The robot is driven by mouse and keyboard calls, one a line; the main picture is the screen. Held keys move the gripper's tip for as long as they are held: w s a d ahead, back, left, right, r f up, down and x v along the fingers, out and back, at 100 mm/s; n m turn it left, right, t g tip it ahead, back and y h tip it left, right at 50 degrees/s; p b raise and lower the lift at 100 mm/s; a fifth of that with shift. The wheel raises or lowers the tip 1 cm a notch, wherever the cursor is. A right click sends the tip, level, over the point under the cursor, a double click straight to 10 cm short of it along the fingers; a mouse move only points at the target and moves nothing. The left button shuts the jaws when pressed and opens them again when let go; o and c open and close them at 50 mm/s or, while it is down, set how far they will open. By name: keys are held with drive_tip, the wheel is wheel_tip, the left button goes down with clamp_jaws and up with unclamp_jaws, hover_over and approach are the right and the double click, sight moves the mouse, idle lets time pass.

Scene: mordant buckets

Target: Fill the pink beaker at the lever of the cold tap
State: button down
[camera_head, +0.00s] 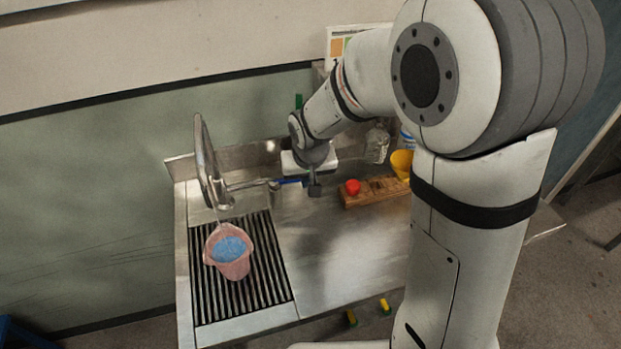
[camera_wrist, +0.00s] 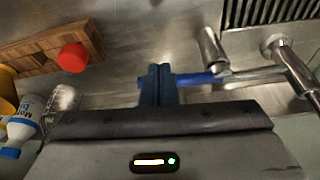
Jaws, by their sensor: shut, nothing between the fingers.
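The pink beaker (camera_head: 237,270) stands upright on the slatted drain grate under the tap in the head view, with blue liquid (camera_head: 229,248) in it. The metal tap (camera_head: 221,199) has a side lever with a blue handle (camera_head: 289,181), which also shows in the wrist view (camera_wrist: 196,79). A faint pale line seems to run from the spout to the beaker. My gripper (camera_head: 314,190) is shut and empty at the free end of the blue handle. In the wrist view its fingers (camera_wrist: 158,84) overlap the handle's end; I cannot tell whether they touch it.
A wooden rack (camera_wrist: 30,52) with a red object (camera_wrist: 73,57) lies right of my gripper in the head view. A yellow cup (camera_head: 401,163) and a clear bottle (camera_head: 377,144) stand behind it. The steel counter (camera_head: 330,250) is clear in front.

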drive_tip(key=shift+w, duration=0.25)
drive_tip(key=shift+w+b, duration=0.4)
drive_tip(key=shift+w, duration=0.4)
drive_tip(key=shift+r, duration=0.1)
